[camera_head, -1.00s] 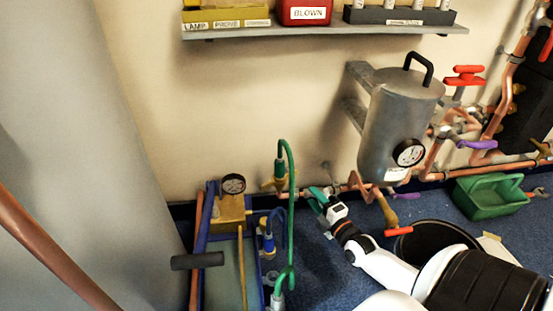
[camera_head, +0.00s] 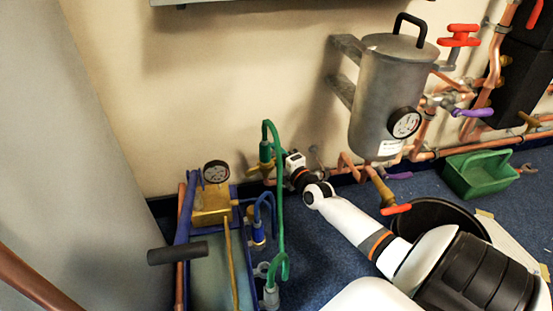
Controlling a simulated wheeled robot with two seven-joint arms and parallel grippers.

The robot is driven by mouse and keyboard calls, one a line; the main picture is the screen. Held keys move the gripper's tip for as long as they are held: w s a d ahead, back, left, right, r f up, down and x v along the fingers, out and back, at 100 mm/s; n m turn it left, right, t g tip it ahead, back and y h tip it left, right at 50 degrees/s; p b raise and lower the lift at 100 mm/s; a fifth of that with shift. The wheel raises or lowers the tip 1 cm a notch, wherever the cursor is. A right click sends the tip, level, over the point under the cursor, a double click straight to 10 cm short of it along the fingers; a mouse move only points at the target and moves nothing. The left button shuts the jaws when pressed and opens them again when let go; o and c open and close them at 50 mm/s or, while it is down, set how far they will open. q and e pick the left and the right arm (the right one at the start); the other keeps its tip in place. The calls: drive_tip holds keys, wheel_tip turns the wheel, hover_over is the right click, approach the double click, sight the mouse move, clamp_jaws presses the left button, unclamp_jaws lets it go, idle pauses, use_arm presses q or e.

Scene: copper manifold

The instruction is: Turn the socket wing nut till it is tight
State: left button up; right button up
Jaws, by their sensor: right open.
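A brass fitting (camera_head: 265,153) stands at the end of the copper pipe low on the wall, with a green hose (camera_head: 280,200) joined to it. The socket wing nut cannot be told apart clearly at this fitting. My right gripper (camera_head: 281,163) is at the fitting's right side, level with it and very close. Its fingers are mostly hidden by the hose and its own wrist, and I cannot see whether they touch the nut. My left gripper is out of view.
A blue test pump (camera_head: 209,210) with a gauge and black-gripped handle stands left of the hose. A grey tank (camera_head: 385,95), a red-handled valve (camera_head: 396,209), a black bucket (camera_head: 440,214) and a green tray (camera_head: 481,177) lie to the right. A shelf edge (camera_head: 240,15) shows at the top.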

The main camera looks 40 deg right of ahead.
drive_tip(key=shift+w, duration=0.2)
drive_tip(key=shift+c, duration=0.2)
clamp_jaws()
